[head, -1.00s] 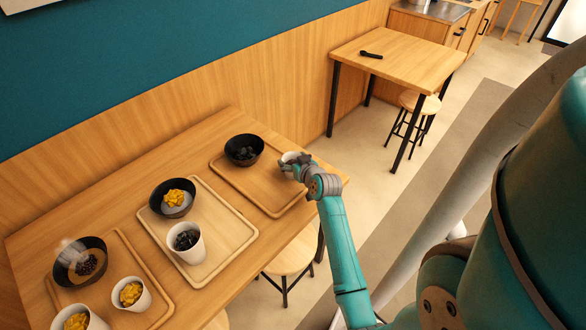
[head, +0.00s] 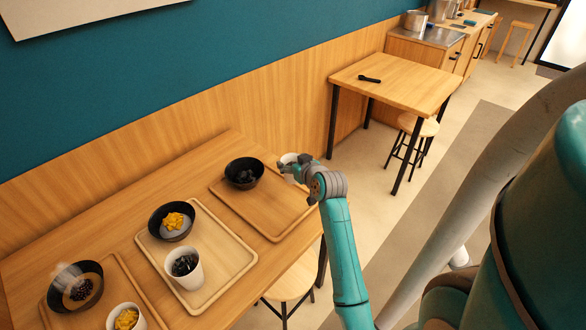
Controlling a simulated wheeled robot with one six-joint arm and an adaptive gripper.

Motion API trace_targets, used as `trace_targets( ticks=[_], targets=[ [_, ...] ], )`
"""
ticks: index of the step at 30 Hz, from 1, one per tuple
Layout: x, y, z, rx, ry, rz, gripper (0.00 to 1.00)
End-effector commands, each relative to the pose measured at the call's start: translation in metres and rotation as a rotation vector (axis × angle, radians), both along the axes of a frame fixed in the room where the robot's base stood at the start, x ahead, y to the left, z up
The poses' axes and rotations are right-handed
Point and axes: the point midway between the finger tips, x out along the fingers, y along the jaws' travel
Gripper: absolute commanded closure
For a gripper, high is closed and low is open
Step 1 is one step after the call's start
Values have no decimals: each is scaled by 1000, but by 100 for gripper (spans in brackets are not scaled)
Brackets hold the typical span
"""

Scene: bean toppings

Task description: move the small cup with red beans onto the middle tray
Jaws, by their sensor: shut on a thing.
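My gripper (head: 290,168) is shut on a small white cup (head: 288,158) at the far right end of the table. The cup appears raised above the right tray, and its contents are too small to make out. The middle tray (head: 228,280) is pale wood and lies left of my gripper. On it stand a black bowl (head: 158,234) with yellow pieces and a white cup (head: 183,284) with dark beans. The front right part of this tray is bare.
The right tray (head: 262,212) holds a black bowl (head: 243,183) with dark contents. The left tray (head: 112,270) holds a dark bowl (head: 65,303) and a white cup (head: 136,325) with yellow pieces. A stool (head: 294,290) stands by the table's front edge.

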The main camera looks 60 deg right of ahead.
Motion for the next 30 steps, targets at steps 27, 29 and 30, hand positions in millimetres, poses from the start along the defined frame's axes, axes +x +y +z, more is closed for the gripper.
trace_targets(
  ticks=[27,29,30],
  targets=[
    [0,0,36,-1,-1,0,64],
    [0,0,36,0,0,1,64],
    [0,0,35,0,0,3,64]
  ],
)
